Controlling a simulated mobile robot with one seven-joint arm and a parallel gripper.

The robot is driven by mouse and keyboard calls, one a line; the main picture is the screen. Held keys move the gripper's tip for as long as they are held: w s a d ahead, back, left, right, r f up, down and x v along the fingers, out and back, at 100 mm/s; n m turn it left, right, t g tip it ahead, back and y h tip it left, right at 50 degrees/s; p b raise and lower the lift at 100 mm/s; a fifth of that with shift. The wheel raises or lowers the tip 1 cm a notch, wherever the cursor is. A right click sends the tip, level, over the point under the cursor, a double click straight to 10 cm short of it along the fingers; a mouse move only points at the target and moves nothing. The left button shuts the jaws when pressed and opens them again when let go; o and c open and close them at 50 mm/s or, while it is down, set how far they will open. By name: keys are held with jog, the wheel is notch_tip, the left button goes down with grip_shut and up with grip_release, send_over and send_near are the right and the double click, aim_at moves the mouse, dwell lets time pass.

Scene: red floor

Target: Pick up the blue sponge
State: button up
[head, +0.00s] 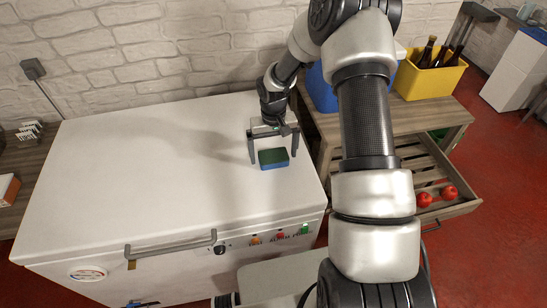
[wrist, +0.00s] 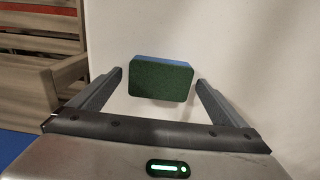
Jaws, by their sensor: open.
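The blue sponge (head: 273,164) lies on the white lid of the chest freezer (head: 150,150), near the lid's right edge. Its upper face is dark green and its lower part is blue. My gripper (head: 270,158) is over the lid at the sponge, with its fingers apart. In the wrist view, the sponge (wrist: 161,78) sits just beyond and between the two open fingertips (wrist: 158,80). A gap shows on each side, and the fingers are not closed on it.
A wooden unit (head: 400,122) with an open slatted drawer stands right of the freezer. Red apples (head: 425,200) are in the drawer. A yellow crate (head: 428,80) with bottles sits on top. A brick wall is behind. The lid left of the sponge is clear.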

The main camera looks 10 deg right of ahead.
aim_at(274, 155)
jog(key=shift+f, duration=0.45)
jog(key=c, duration=1.2)
notch_tip(274, 155, up, 10)
